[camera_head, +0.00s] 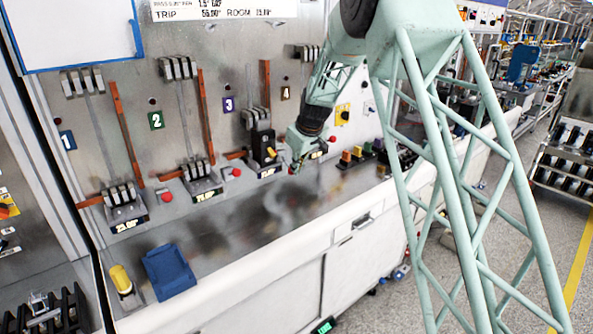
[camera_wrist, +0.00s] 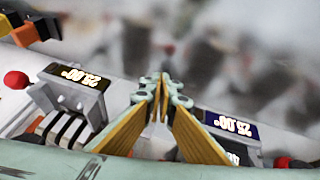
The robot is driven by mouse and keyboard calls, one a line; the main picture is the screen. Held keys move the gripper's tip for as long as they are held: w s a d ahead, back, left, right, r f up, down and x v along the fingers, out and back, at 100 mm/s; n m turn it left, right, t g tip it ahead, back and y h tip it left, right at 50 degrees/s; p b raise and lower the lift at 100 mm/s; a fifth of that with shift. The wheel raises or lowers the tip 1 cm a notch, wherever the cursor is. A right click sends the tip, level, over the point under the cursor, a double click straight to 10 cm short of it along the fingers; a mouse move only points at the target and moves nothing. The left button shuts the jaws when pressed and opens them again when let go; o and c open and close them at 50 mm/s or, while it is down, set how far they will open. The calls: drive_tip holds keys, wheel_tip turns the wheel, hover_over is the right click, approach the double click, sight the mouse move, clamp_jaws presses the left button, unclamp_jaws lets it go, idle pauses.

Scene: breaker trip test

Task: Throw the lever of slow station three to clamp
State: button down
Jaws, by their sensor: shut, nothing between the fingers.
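Station three stands under the purple plaque 3 (camera_head: 228,103) in the head view. Its base (camera_head: 263,166) carries a dark upright block (camera_head: 262,142) with a small yellow-orange tip (camera_head: 271,152), apparently the lever; I cannot tell its exact position. My gripper (camera_head: 296,164) is just right of this base, low over the bench. In the wrist view my gripper (camera_wrist: 160,80) is shut and empty, its yellow-padded fingers meeting at the tips. A purple-faced display (camera_wrist: 230,125), likely station three's, is right of the fingers, partly hidden by them. The lever is not clear there.
A dark-faced display (camera_wrist: 75,75) and a red button (camera_wrist: 16,80) lie left of my fingers. Station two's base (camera_head: 201,186) stands left of station three. Coloured handles (camera_head: 357,152) stand right of my gripper. A blue holder (camera_head: 168,271) rests on the bench's front left.

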drive_tip(key=shift+s+r, duration=0.1)
drive_tip(key=shift+r, duration=0.05)
idle(0.3)
drive_tip(key=s+d+r, duration=0.1)
drive_tip(key=s+d, duration=0.1)
drive_tip(key=s, duration=0.3)
drive_tip(key=s+d+r+b, duration=0.1)
drive_tip(key=s+d+r, duration=0.1)
drive_tip(key=s, duration=0.4)
drive_tip(key=shift+d, duration=0.8)
drive_tip(key=shift+s+r, duration=0.1)
drive_tip(key=shift+r, duration=0.05)
